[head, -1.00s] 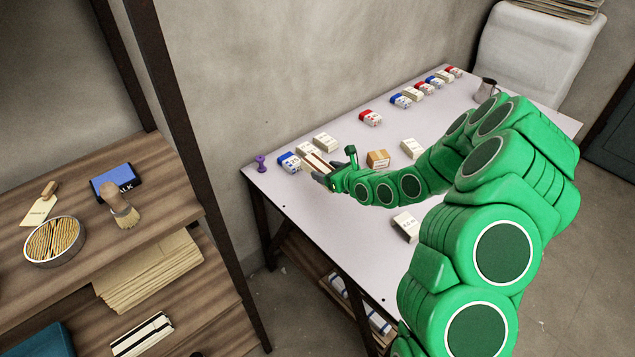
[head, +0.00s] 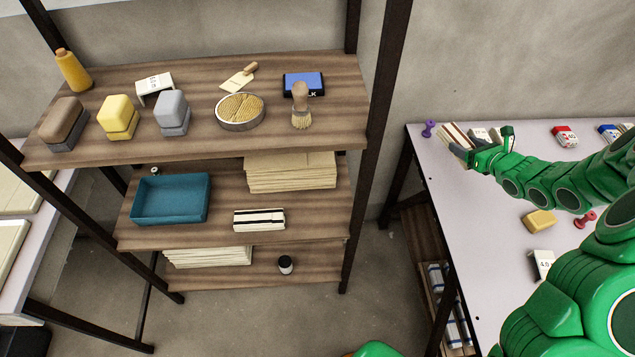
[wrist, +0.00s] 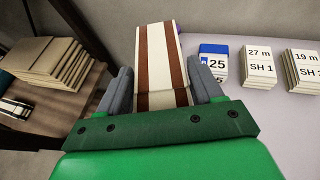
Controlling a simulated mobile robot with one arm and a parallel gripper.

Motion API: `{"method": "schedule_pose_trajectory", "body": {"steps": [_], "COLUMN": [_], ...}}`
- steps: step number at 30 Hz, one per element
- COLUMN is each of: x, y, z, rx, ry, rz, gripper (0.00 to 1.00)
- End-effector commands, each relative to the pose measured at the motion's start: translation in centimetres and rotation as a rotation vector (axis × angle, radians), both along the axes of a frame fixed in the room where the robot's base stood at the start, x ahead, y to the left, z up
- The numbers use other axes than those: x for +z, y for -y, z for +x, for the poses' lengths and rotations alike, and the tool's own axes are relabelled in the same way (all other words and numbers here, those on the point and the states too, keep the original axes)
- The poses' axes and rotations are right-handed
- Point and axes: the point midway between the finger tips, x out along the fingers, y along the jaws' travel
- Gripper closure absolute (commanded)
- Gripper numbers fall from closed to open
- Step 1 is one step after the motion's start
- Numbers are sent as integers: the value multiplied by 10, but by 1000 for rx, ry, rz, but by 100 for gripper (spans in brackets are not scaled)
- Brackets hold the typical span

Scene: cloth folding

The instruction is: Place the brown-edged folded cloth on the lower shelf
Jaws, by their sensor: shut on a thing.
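The brown-edged folded cloth (wrist: 161,62) is cream with two brown stripes. My gripper (wrist: 157,88) is shut on it, one grey finger at each side, in the wrist view. In the head view the cloth (head: 455,141) and my gripper (head: 478,152) are over the far left end of the pale table (head: 470,240). The shelf unit stands to the left. Its middle board (head: 315,215) holds a black-striped folded cloth (head: 259,219), a teal tray (head: 170,199) and a beige cloth stack (head: 291,171). Its lowest board (head: 318,268) holds another beige stack (head: 208,256) and a small dark jar (head: 286,264).
The top board (head: 335,95) carries several brushes, blocks and a round tin (head: 241,111). A dark upright post (head: 381,90) stands between shelf and table. A purple peg (head: 429,129) and several labelled packs are on the table. Bare board shows right of the striped cloth.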

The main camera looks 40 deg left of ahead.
Motion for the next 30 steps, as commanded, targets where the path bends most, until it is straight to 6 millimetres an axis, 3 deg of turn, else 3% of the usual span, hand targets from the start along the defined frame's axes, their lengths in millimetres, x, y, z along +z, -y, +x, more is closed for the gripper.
{"method": "schedule_pose_trajectory", "body": {"steps": [8,18,24,30], "x": [-9,-31,-48,-59], "y": [-82,-189,-231,-254], "z": [-29,-117,-180,-229], "rx": [275,696,921,1082], "ry": [-1,0,-4,0], "rz": [-5,-3,-3,0], "gripper": [72,72,72,72]}}
